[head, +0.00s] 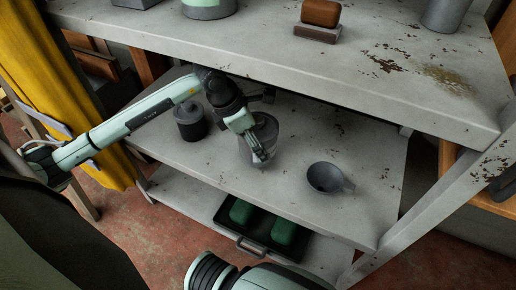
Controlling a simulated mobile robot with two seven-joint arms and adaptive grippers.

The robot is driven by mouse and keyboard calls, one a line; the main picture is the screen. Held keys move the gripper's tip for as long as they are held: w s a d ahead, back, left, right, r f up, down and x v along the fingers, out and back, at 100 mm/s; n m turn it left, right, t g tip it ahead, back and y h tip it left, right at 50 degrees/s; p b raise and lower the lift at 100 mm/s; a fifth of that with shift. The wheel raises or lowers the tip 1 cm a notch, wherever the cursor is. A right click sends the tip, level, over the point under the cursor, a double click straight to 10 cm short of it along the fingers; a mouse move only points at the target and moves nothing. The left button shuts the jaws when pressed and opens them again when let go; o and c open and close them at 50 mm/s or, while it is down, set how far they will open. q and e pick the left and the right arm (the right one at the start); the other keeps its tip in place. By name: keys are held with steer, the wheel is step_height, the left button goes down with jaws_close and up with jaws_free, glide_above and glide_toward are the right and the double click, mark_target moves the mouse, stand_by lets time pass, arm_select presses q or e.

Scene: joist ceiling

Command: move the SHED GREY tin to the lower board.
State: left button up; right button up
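No label is readable, so I cannot tell which vessel is the SHED GREY tin. A grey tin with a greenish side (208,9) stands on the upper board (250,45), cut by the top edge. A dark grey lidded tin (190,125) stands on the board below (205,165), left of my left gripper (260,155). That gripper points down over this board, at a smooth grey vessel (270,128) that its fingers partly hide. Whether the fingers grip it is unclear. My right gripper is out of view.
A dark grey ladle-like cup (326,178) lies right on the middle board. A black tray (262,247) with green items sits on the lowest board (180,197). Brown and dark blocks (319,14) and a grey cup (443,14) stand above. A shelf post (425,215) rises at right.

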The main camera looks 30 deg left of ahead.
arm_select(q)
step_height(320, 180, down, 3)
steer(key=shift+w+d+f, duration=0.1)
steer(key=shift+f, duration=0.1)
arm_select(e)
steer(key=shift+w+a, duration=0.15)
arm_select(q)
steer(key=o, duration=1.8)
steer(key=shift+o, duration=0.2)
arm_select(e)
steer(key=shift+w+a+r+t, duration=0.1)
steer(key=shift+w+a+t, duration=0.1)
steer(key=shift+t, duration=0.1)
